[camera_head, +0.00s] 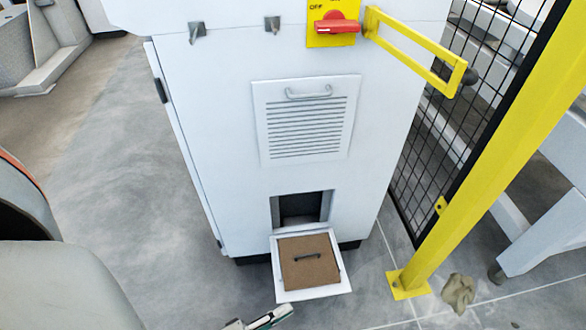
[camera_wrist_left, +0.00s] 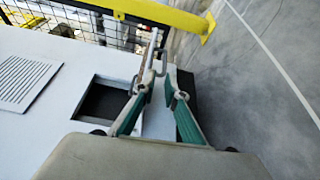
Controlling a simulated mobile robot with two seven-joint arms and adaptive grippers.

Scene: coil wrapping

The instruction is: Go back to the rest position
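My left gripper (camera_head: 268,319) is only partly in the head view, at the bottom edge, below and left of the tray. In the left wrist view, its two green-padded fingers (camera_wrist_left: 160,80) stand apart with nothing clearly between them, so it looks open. A brown square block (camera_head: 308,260) with a dark handle lies in a white tray (camera_head: 312,294) that sticks out below the dark opening (camera_head: 302,207) of a white cabinet (camera_head: 220,130). The opening also shows in the left wrist view (camera_wrist_left: 103,102). My right gripper is not in view.
A louvred panel (camera_head: 305,118) and a red switch on a yellow plate (camera_head: 337,25) are on the cabinet. A yellow post (camera_head: 480,165) and black mesh fence (camera_head: 440,130) stand at right. A crumpled lump (camera_head: 458,292) lies on the floor. Floor left of the cabinet is clear.

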